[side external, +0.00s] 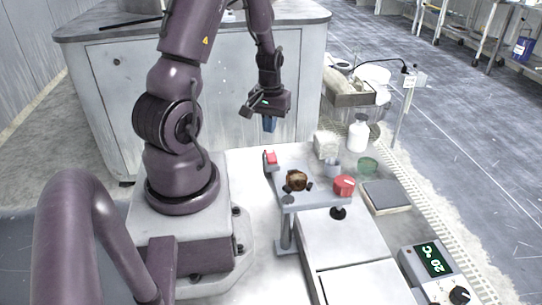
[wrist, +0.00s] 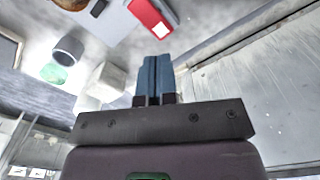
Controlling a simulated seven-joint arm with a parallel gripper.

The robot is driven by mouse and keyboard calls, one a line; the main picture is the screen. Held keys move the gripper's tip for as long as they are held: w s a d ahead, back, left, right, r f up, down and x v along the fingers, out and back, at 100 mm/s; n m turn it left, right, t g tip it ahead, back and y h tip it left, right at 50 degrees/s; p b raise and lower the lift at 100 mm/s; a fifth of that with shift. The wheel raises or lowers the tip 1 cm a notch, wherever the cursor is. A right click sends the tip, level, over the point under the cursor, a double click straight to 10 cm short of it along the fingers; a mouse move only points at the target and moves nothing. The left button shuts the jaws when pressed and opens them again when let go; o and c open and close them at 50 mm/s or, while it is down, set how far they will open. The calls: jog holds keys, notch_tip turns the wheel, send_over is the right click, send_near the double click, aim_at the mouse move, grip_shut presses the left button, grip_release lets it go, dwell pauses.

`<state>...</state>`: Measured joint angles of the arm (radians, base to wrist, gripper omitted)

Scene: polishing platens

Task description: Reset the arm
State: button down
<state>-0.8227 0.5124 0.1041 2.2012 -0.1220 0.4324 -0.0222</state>
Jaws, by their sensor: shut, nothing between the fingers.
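My gripper (side external: 270,124) hangs in the air above the far end of the bench, with its fingers pointing down. In the wrist view its two blue fingers (wrist: 153,78) are together with nothing between them. My arm rises from its base at the left and bends over to the gripper. No object touches the fingers in either view.
The bench holds a small grey stand (side external: 290,206) with a brown round piece (side external: 297,180), a red block (side external: 271,158) and a red cylinder (side external: 344,184). A white box (side external: 325,144), white bottle (side external: 357,133), green dish (side external: 368,165) and temperature display (side external: 433,260) stand around. A cabinet (side external: 200,100) stands behind.

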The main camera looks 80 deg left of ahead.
jog(key=shift+r, duration=0.25)
dwell(0.3)
jog(key=shift+s+d, duration=0.25)
jog(key=shift+d, duration=0.1)
jog(key=d+r+m+t, duration=0.5)
jog(key=d+r+m, duration=0.7)
jog(key=d+r, duration=1.2)
jog(key=shift+w+d+t, duration=0.3)
jog(key=shift+d, duration=0.1)
jog(key=shift+a, duration=0.1)
